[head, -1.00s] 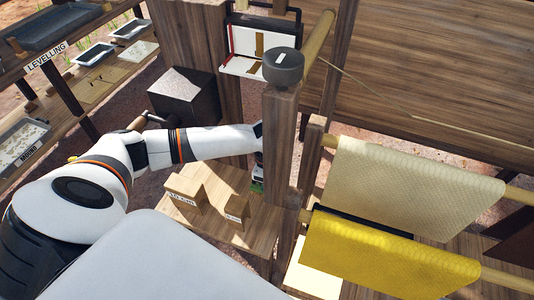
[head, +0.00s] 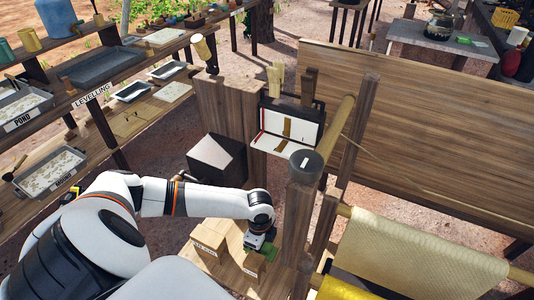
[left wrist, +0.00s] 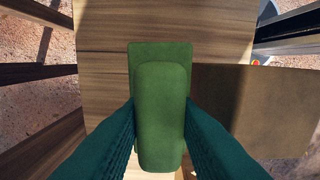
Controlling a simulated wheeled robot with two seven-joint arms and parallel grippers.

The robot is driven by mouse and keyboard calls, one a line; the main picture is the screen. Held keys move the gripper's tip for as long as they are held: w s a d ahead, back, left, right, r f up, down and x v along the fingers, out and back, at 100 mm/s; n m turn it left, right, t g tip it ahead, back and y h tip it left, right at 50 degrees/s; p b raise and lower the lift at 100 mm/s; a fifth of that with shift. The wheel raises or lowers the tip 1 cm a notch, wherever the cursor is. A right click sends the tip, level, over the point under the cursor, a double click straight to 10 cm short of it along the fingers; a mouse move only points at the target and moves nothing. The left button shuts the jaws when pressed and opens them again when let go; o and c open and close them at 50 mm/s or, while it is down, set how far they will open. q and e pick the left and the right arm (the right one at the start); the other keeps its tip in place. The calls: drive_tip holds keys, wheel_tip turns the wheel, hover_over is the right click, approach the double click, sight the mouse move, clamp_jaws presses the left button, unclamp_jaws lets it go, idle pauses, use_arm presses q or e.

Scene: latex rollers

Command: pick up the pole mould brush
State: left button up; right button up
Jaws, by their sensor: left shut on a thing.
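The green block-shaped thing, which I take for the pole mould brush (left wrist: 162,82), lies lengthwise between the two teal fingers of my left gripper (left wrist: 161,115) in the left wrist view. The gripper is shut on its sides. Its underside is hidden, so I cannot tell whether it touches the wood below. In the head view the left gripper (head: 258,248) points down over the small wooden stand (head: 222,280), just left of the post, with some green showing at it. My right gripper is not in view.
Two labelled wooden blocks, a larger one (head: 208,243) and a smaller one (head: 246,268), stand by the gripper. A thick wooden post (head: 300,215) rises close on the right. Yellowish latex sheets (head: 415,255) hang at lower right. Shelves with trays are at left.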

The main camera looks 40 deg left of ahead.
use_arm(q)
wheel_tip(320, 180, up, 6)
drive_tip(key=p, duration=0.5)
drive_tip(key=shift+r+p, duration=0.2)
drive_tip(key=shift+p, duration=0.1)
drive_tip(key=shift+r, duration=0.4)
wheel_tip(320, 180, up, 4)
drive_tip(key=shift+r, duration=0.15)
drive_tip(key=o, duration=0.4)
drive_tip(key=shift+c, duration=1.3)
